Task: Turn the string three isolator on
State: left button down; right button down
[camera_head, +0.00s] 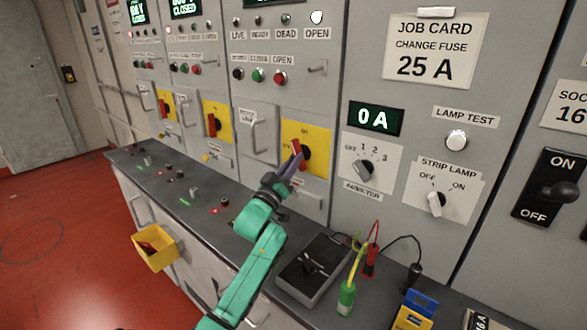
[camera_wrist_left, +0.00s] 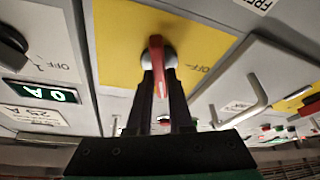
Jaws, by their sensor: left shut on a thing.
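My left gripper (camera_head: 291,170) reaches up to this handle from below. Its two dark fingers (camera_wrist_left: 161,95) are shut on the red handle, one on each side. The handle stands near upright in the head view, slightly tilted. The gripper partly hides the plate's lower left. My right gripper is not in view.
Two similar isolators with red handles (camera_head: 213,124) (camera_head: 165,106) are further left. A metal pull handle (camera_head: 255,137) sticks out just left of the held isolator. The ammeter knob (camera_head: 364,169) is to the right. Below, the grey counter carries a black meter (camera_head: 313,268) with probes.

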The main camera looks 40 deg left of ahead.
pick_arm(q)
jog(key=shift+a+r+m+t+h+b, duration=0.15)
jog(key=shift+m+h+b, duration=0.5)
jog(key=shift+m, duration=1.05)
jog(key=shift+a+r+m+t+h+b, duration=0.1)
jog(key=shift+m+t+h+b, duration=0.15)
jog(key=shift+m+h, duration=1.15)
jog(key=shift+m+y, duration=0.35)
jog(key=shift+m, duration=0.05)
jog(key=c, duration=0.8)
grip_release()
jog(key=shift+w+d+f, duration=0.1)
jog(key=shift+f, duration=0.1)
jog(key=shift+f, duration=0.1)
jog(key=b+v, duration=0.3)
jog(key=v, duration=1.1)
jog(key=shift+s, duration=0.3)
